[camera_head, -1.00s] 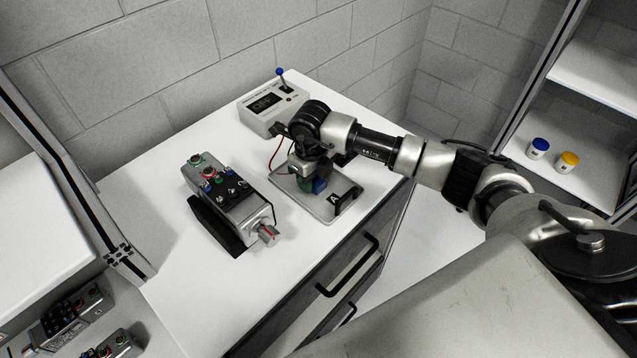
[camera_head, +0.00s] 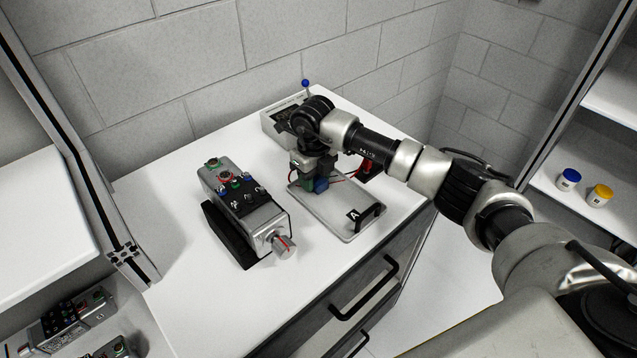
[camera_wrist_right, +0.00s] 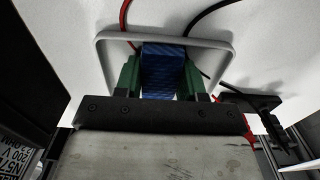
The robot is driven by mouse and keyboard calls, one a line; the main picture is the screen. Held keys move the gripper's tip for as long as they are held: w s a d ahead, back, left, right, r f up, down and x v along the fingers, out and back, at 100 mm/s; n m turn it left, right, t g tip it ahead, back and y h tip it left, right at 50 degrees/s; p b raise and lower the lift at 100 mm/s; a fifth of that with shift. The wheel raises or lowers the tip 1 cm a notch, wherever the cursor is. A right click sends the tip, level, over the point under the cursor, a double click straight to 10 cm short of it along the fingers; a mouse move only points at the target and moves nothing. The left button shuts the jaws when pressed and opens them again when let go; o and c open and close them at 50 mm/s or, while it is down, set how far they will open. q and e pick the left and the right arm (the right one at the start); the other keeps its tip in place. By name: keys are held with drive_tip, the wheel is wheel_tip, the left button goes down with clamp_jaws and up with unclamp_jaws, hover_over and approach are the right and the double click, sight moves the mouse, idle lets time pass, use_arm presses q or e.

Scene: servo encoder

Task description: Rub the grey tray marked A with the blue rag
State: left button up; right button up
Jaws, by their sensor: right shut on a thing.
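The grey tray (camera_head: 335,217) lies on the white worktop with a black tag marked A (camera_head: 354,215) at its front right end. My right gripper (camera_head: 314,186) is over the back left part of the tray, pointing down. It is shut on the blue rag (camera_head: 320,185), which shows as a small blue piece low between the fingers. In the right wrist view the blue rag (camera_wrist_right: 162,70) sits between two green fingers, inside the tray's rim (camera_wrist_right: 222,44). I cannot tell whether the rag touches the tray. My left gripper is not in view.
A grey control box with a knob (camera_head: 245,210) stands left of the tray. A device with a blue-tipped lever (camera_head: 305,84) stands behind the gripper. Red and black cables (camera_head: 345,178) run near the tray. Blue (camera_head: 569,178) and yellow (camera_head: 599,195) jars sit on the right shelf.

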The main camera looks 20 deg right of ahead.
sight(339, 205)
drive_tip(key=shift+s+d+r+p, duration=0.1)
drive_tip(key=shift+s+d+p, duration=0.15)
drive_tip(key=shift+s+p, duration=0.3)
drive_tip(key=shift+s+d+p, duration=0.25)
drive_tip(key=shift+s+p, duration=0.05)
drive_tip(key=shift+s, duration=0.35)
drive_tip(key=shift+s+d+p, duration=0.2)
drive_tip(key=shift+s+p, duration=0.05)
drive_tip(key=shift+s, duration=0.4)
drive_tip(key=shift+s+d+p, duration=0.2)
drive_tip(key=shift+s+p, duration=0.3)
drive_tip(key=shift+s, duration=0.25)
drive_tip(key=shift+s+d+p, duration=0.2)
drive_tip(key=shift+s, duration=0.4)
drive_tip(key=shift+s+d+p, duration=0.15)
drive_tip(key=shift+s+d, duration=0.05)
drive_tip(key=shift+s, duration=0.4)
drive_tip(key=shift+f, duration=0.2)
drive_tip(key=shift+r+p, duration=1.95)
drive_tip(key=shift+r, duration=1.15)
drive_tip(key=shift+r+p, duration=0.9)
drive_tip(key=shift+r, duration=0.6)
